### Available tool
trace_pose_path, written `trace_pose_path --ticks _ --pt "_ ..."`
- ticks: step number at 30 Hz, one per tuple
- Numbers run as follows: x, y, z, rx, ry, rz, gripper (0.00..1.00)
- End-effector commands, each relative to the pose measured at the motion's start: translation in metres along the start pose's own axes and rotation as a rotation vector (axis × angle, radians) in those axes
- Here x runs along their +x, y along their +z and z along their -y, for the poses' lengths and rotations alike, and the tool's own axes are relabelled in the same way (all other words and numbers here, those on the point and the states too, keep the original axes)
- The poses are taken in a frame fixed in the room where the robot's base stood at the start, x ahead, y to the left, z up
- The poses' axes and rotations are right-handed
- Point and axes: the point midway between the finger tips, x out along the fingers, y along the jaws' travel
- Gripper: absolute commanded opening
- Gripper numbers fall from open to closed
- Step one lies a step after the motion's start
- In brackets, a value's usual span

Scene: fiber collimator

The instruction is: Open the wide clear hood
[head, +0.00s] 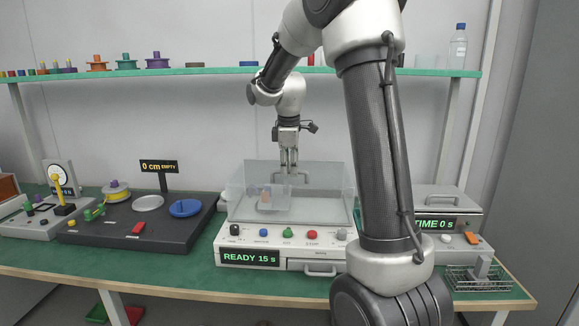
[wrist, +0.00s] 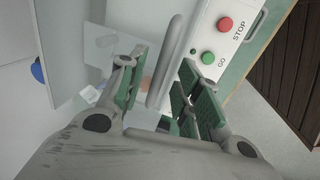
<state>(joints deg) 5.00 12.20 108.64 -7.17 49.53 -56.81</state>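The wide clear hood (head: 248,205) sits down over the white machine (head: 230,245) whose display reads READY 15 s. A grey bar handle (wrist: 166,65) shows in the wrist view, where the hood's pale clear panel (wrist: 72,40) is at the left. My gripper (head: 289,168) points down at the hood's top in the head view. In the wrist view my gripper (wrist: 158,92) is open, with its green-padded fingers apart on either side of the handle. Whether a pad touches the handle cannot be told.
Green and red buttons (head: 312,235) line the machine's front above a drawer (head: 318,267). A dark spool station (head: 150,222) stands left. A second machine with a TIME display (head: 440,225) and a wire basket (head: 478,280) stand right. A shelf (head: 215,71) runs behind my arm.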

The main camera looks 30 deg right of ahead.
Motion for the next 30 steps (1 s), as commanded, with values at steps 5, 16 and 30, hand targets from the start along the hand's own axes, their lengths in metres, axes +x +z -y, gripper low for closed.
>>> trace_pose_path --ticks 5,16,30 --pt "0.001 0.0 0.0 0.001 0.0 0.0 0.34" --pt "0.0 0.0 0.0 0.001 0.0 0.0 0.0" --pt "-0.02 0.0 -0.013 0.002 0.005 -0.002 0.0"
